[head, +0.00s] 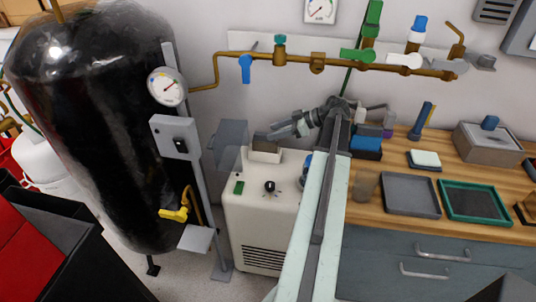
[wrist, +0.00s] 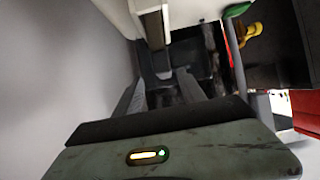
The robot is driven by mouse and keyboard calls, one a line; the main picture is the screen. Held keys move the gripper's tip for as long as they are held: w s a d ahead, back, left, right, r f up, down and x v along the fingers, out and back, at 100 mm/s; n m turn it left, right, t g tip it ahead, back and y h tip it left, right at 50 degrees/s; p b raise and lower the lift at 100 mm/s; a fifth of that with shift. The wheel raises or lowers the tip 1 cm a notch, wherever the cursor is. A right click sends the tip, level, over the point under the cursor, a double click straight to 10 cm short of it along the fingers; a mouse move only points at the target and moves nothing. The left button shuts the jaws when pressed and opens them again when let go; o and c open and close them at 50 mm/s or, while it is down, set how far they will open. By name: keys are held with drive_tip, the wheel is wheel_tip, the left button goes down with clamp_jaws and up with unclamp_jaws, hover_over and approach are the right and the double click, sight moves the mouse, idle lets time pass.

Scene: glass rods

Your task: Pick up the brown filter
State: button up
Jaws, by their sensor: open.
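A small brown block (head: 266,144), which looks like the brown filter, sits in a cream holder (head: 264,156) on top of the white machine (head: 262,215). In the wrist view a brown strip (wrist: 153,27) in a pale frame, at the top, seems to be the same block. My gripper (head: 275,131) points left, close to the block and slightly above it in the head view. In the wrist view my gripper (wrist: 158,82) has its two fingers apart with nothing between them. I cannot tell the exact gap to the block.
A black tank (head: 95,130) with a gauge (head: 167,86) stands on the left. A brass pipe (head: 340,64) with valves runs along the wall above. On the right, a wooden bench (head: 405,225) carries a grey tray (head: 410,193), a green-rimmed tray (head: 447,212) and a grey box (head: 490,150).

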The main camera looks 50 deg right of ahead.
sight(258, 136)
drive_tip(key=b+x, duration=0.2)
drive_tip(key=x, duration=0.2)
drive_tip(key=b+x, duration=0.1)
drive_tip(key=x, duration=0.2)
drive_tip(key=shift+w+a+f+b, duration=0.1)
drive_tip(key=shift+a+f+b, duration=0.1)
drive_tip(key=shift+a+b, duration=0.25)
drive_tip(key=shift+r, duration=0.15)
clamp_jaws()
